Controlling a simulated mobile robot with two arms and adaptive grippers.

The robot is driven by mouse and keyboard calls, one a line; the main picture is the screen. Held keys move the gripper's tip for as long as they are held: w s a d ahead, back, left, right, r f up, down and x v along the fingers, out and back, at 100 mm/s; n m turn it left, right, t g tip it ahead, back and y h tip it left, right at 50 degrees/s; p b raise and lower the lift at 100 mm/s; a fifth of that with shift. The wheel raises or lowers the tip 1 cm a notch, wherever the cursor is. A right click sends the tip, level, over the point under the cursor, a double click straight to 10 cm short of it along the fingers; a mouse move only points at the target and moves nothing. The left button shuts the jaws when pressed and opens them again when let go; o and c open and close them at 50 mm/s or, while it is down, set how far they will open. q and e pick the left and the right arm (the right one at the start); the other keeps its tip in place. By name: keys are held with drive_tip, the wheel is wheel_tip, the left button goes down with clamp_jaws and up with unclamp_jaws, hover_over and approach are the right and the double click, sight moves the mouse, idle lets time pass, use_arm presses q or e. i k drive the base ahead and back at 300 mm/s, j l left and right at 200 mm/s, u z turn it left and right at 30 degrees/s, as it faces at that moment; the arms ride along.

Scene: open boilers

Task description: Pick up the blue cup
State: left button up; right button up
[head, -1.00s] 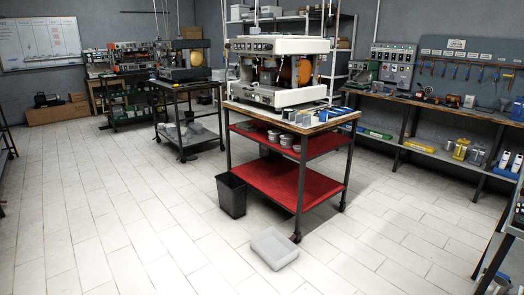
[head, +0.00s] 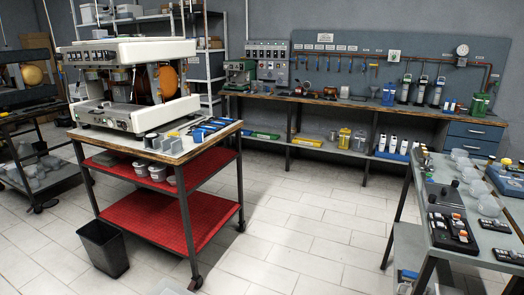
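I cannot make out a blue cup for certain in the head view. Small blue items (head: 203,132) lie on the top of the trolley, too small to tell their kind. Several grey-white cup-like containers (head: 157,172) stand on the trolley's upper red shelf. Clear round bowls (head: 488,205) stand on the right-hand table, close to a blue tray (head: 508,180). Neither of my grippers shows in the view.
A white espresso machine (head: 130,85) stands on the trolley (head: 185,208), with a black bin (head: 103,248) at its front left. A long workbench (head: 350,104) runs along the back wall. Tiled floor (head: 300,235) lies clear between the trolley and the right-hand table (head: 445,240).

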sight(198, 135)
drive_tip(key=i+u, duration=0.25)
drive_tip(key=i, duration=0.2)
drive_tip(key=i+l+u, duration=0.3)
drive_tip(key=i, duration=0.15)
drive_tip(key=i+l+u, duration=0.25)
drive_tip(key=i, duration=0.15)
